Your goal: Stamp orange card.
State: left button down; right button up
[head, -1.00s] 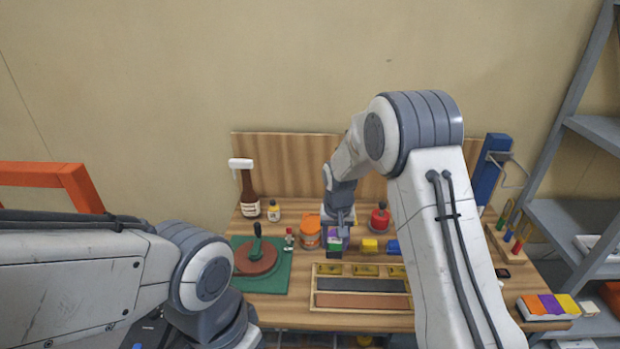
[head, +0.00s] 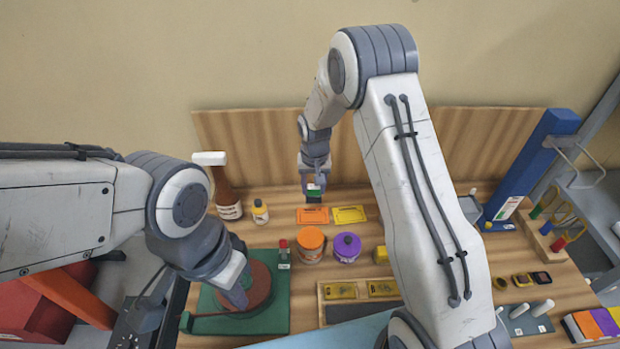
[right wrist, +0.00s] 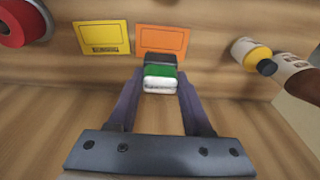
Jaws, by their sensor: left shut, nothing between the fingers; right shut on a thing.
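An orange card (head: 312,215) lies flat on the wooden table, beside a yellow card (head: 349,214). Both also show in the right wrist view, the orange card (right wrist: 163,40) to the right of the yellow one (right wrist: 101,37). My right gripper (head: 314,187) is shut on a small stamp (head: 314,196) with green, white and black parts. In the right wrist view the stamp (right wrist: 162,76) overlaps the orange card's near edge; I cannot tell whether it touches the card.
A brown spray bottle (head: 228,190) and a small yellow bottle (head: 260,212) stand to the left. A wooden tray (head: 322,300) is nearer me. A blue post (head: 530,170) stands right.

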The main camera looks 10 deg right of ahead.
aim_at(313, 201)
jog(key=shift+w+f, duration=0.1)
jog(key=shift+f, duration=0.1)
jog(key=shift+a+f+b, duration=0.1)
jog(key=shift+f+b, duration=1.9)
jog(key=shift+f, duration=0.85)
jog(key=shift+f+b, duration=0.4)
jog(key=shift+f, duration=0.15)
jog(key=shift+r+p, duration=2.4)
jog(key=shift+r, duration=1.15)
